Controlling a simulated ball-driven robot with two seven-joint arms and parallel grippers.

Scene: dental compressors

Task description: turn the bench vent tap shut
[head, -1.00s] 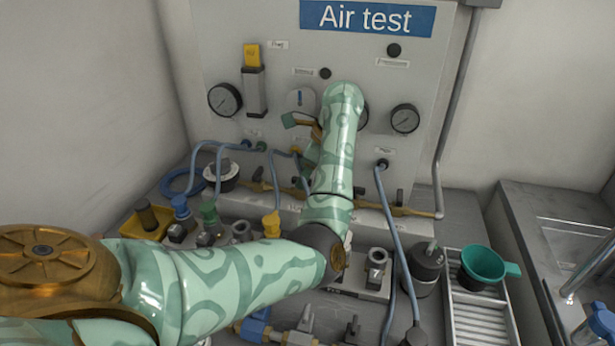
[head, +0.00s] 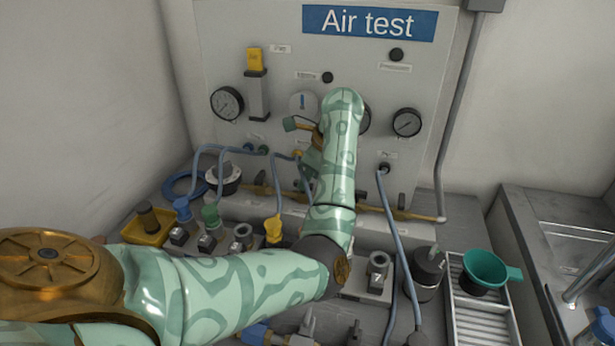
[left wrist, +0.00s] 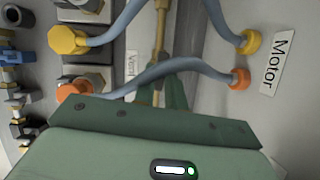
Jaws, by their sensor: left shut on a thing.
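The vent tap is mostly hidden. In the left wrist view, the brass pipe (left wrist: 161,35) runs down beside the white "Vent" label (left wrist: 131,62) to where my left gripper's green fingers (left wrist: 163,97) close. A blue-grey hose (left wrist: 165,69) crosses in front of them, so the tap's handle and its angle cannot be made out. My left gripper is shut on what appears to be the vent tap. In the head view my own forearm covers the tap and most of the gripper. My right gripper is in neither view.
Hoses with yellow (left wrist: 66,40) and orange (left wrist: 74,90) ends lie close to the hand. The gauge panel (head: 225,60) stands behind. A black jar (head: 427,272), ribbed tray (head: 480,325) and green funnel (head: 486,268) are at the right.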

